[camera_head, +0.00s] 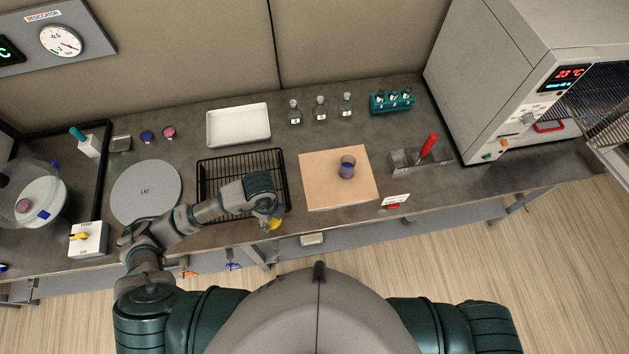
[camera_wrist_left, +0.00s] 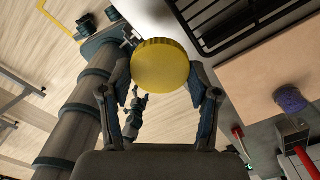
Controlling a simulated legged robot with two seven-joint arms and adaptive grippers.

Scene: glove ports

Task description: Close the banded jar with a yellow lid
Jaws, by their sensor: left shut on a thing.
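The banded jar (camera_head: 347,168) stands upright and open-topped on a tan board, with a blue-purple band around it. It also shows at the right of the left wrist view (camera_wrist_left: 291,99). My left gripper (camera_head: 269,212) is over the front right corner of the black wire basket, left of the board. It is shut on the yellow lid (camera_head: 275,224), whose round face fills the space between the fingertips in the left wrist view (camera_wrist_left: 160,66). The lid is apart from the jar. My right gripper is outside the head view; a small grey jaw-like shape behind the left fingers may be it.
The tan board (camera_head: 318,190) is otherwise bare. A red-handled metal stand (camera_head: 422,160) is on its right, the wire basket (camera_head: 205,185) on its left. Small bottles (camera_head: 320,110), a teal rack (camera_head: 392,101) and a white tray (camera_head: 238,126) stand behind. An oven (camera_head: 500,80) bounds the right.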

